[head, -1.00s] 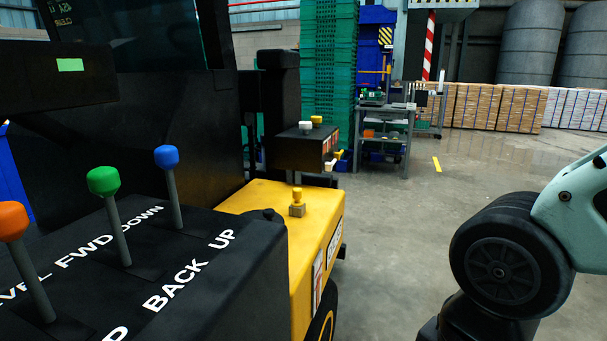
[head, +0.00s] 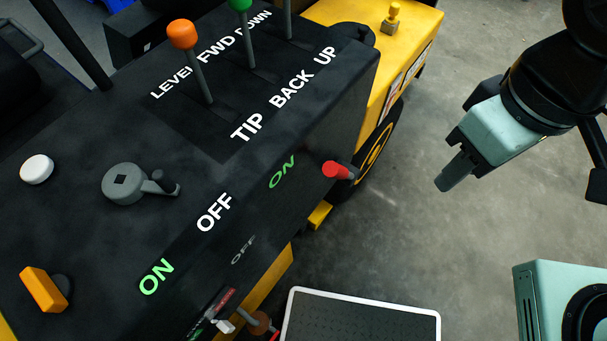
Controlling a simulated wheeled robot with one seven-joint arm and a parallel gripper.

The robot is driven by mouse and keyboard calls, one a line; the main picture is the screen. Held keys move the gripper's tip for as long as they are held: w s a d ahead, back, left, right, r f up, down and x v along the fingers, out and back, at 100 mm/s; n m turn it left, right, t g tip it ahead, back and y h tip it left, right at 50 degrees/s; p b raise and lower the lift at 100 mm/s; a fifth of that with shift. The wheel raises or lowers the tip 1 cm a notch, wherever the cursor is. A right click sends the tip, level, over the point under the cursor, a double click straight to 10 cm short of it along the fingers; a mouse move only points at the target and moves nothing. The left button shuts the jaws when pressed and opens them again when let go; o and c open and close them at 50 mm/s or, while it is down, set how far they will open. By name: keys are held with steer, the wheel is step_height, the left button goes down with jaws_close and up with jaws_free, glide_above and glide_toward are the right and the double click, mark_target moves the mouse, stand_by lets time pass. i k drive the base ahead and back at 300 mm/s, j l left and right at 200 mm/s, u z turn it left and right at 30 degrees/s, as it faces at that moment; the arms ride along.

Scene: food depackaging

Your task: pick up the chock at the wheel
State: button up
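The black wheel with a yellow hub (head: 375,150) shows on the right side of the dark forklift-like machine. A small yellow block (head: 320,214) shows low behind the wheel, partly hidden by the console; I cannot tell whether it is the chock or part of the machine. No other chock-like thing shows at the wheel. My gripper (head: 447,179) is in the air to the right of the wheel, pointing down and left, well apart from the machine. Its grey fingers are seen from the side, with nothing visible in them; the gap between them cannot be made out.
The black console (head: 150,240) carries levers, an orange knob (head: 43,290) and a grey rotary handle (head: 124,184). A red-tipped lever (head: 336,170) juts from its side towards the wheel. A white-rimmed dark panel (head: 437,322) is at the bottom. Concrete floor (head: 420,240) right of the wheel is clear.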

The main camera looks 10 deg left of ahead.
mark_target(317, 216)
steer(key=u, duration=0.8)
steer(key=l+u, duration=0.1)
steer(key=u, duration=0.25)
steer(key=l+u, duration=0.1)
steer(key=u, duration=0.25)
steer(key=l+u, duration=0.1)
steer(key=u, duration=0.25)
steer(key=l+u, duration=0.2)
steer(key=l, duration=0.25)
steer(key=l+u, duration=0.2)
steer(key=l, duration=0.2)
steer(key=k+l+u, duration=0.2)
steer(key=l, duration=0.2)
steer(key=l+u, duration=0.2)
steer(key=l, duration=0.2)
steer(key=k+l+u, duration=0.2)
steer(key=l, duration=0.2)
steer(key=k+l, duration=0.15)
steer(key=l, duration=0.2)
steer(key=k+l, duration=0.15)
steer(key=l, duration=0.2)
steer(key=k+l, duration=0.15)
steer(key=l, duration=0.2)
steer(key=k+l+u, duration=0.1)
steer(key=l, duration=0.25)
steer(key=k+l, duration=0.2)
steer(key=l, duration=0.1)
